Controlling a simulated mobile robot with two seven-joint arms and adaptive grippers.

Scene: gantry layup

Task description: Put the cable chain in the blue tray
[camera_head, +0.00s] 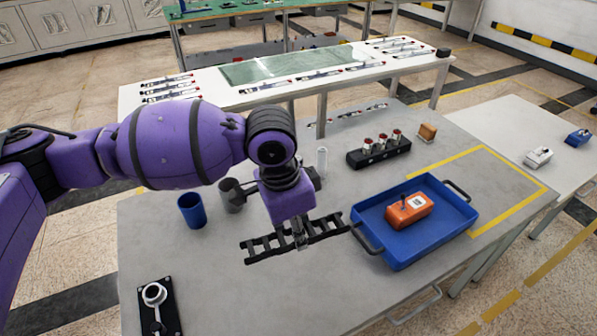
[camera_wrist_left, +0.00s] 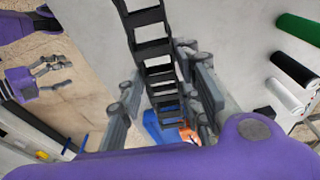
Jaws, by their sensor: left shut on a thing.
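The black cable chain (camera_head: 265,247) is a ladder-like strip left of the blue tray. Its right end is close to the tray's left handle. My left gripper (camera_head: 300,236) is shut on its middle; the chain also runs between the fingers in the left wrist view (camera_wrist_left: 154,48). I cannot tell whether the chain touches the table. The blue tray (camera_head: 432,242) has black handles and holds an orange box (camera_head: 408,209) with a white label. My right gripper (camera_wrist_left: 58,74) shows at the left of the wrist view, apart from the chain, its fingers spread and empty.
On the grey table (camera_head: 220,285) stand a blue cup (camera_head: 191,210), a grey mug (camera_head: 231,195), a white cylinder (camera_head: 322,162) and a black block with red-topped parts (camera_head: 379,152). A black plate with a ringed part (camera_head: 155,294) lies front left. The front middle is clear.

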